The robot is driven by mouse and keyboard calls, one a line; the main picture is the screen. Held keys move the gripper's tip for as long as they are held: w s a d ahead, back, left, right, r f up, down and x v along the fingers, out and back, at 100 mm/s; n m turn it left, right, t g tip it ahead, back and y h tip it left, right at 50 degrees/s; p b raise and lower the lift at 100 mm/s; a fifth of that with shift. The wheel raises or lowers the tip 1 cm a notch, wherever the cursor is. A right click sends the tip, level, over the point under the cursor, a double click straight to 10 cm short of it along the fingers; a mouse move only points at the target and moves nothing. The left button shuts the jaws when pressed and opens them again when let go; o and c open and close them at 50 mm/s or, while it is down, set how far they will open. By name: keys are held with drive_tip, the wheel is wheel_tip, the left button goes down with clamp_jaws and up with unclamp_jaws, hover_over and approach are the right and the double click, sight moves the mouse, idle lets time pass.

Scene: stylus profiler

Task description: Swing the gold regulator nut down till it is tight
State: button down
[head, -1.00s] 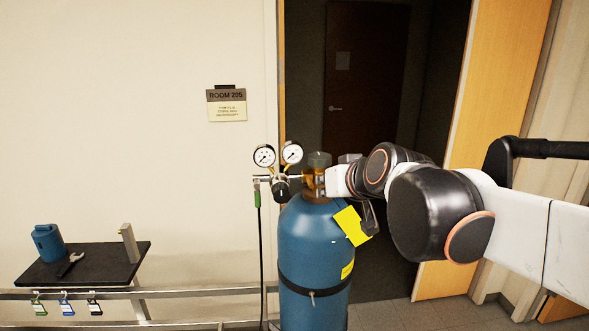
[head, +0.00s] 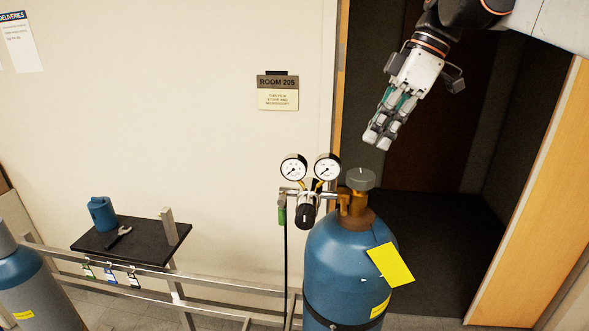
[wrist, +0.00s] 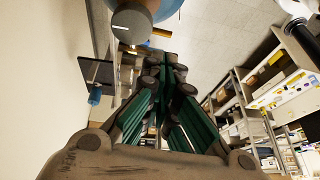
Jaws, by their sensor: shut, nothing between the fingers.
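The gold regulator nut (head: 343,203) sits between the twin-gauge regulator (head: 307,195) and the brass valve (head: 358,203) on top of the blue gas cylinder (head: 348,255). The regulator hangs level at the valve's left, its two gauges upright. How tight the nut is cannot be seen. A grey valve knob (head: 360,179) caps the valve; it also shows in the wrist view (wrist: 132,20). My gripper (head: 377,138) is shut and empty, pointing down and left, above the knob and apart from it. Its fingers also show in the wrist view (wrist: 165,72).
A yellow tag (head: 390,265) hangs on the cylinder's right shoulder. A black hose (head: 286,260) drops from the regulator's left. A dark shelf (head: 140,243) at left holds a blue cap (head: 102,213) and a wrench (head: 119,237). A metal rail (head: 230,286) runs low along the wall. The doorway behind is open.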

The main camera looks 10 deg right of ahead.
sight(345, 206)
drive_tip(key=x, duration=0.6)
drive_tip(key=p+x, duration=0.1)
drive_tip(key=x, duration=0.5)
drive_tip(key=shift+s+a+f, duration=0.2)
drive_tip(key=shift+a+f, duration=0.05)
drive_tip(key=shift+f, duration=0.1)
drive_tip(key=shift+w+a+f, duration=0.15)
drive_tip(key=shift+f, duration=0.25)
